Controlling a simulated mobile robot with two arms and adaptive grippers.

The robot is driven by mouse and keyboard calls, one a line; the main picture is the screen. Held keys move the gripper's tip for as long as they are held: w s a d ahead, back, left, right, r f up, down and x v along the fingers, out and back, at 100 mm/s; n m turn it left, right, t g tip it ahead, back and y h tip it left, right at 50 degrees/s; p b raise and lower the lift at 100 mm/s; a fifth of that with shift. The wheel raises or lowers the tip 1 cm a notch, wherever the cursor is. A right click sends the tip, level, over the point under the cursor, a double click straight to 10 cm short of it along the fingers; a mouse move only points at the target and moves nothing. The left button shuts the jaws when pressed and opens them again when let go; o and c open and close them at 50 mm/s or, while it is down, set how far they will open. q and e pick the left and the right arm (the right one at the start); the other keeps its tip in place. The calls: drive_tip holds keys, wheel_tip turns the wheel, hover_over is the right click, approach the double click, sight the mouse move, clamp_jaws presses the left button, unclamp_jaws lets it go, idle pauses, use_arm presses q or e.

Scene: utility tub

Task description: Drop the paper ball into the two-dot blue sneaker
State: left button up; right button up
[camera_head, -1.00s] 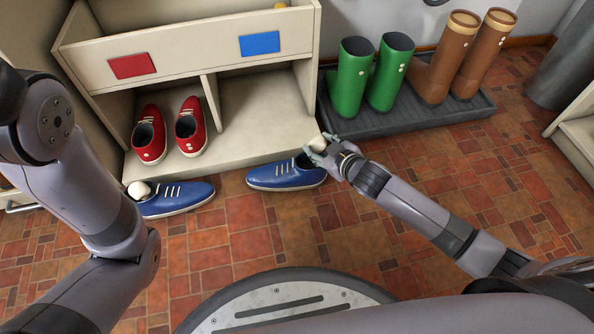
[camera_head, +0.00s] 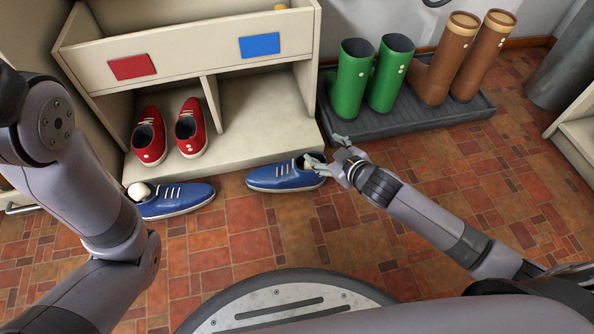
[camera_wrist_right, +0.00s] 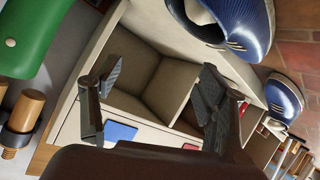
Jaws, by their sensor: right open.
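The right-hand blue sneaker (camera_head: 282,177) stands on the floor before the shelf. My left gripper is out of view.
A cream shelf (camera_head: 190,60) with a red label (camera_head: 132,67) and a blue label (camera_head: 260,45) holds red sneakers (camera_head: 149,137). Green boots (camera_head: 352,80) and brown boots (camera_head: 435,75) stand on a dark tray (camera_head: 420,122). The tiled floor in front is free.

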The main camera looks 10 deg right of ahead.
drive_tip(key=v, duration=0.9)
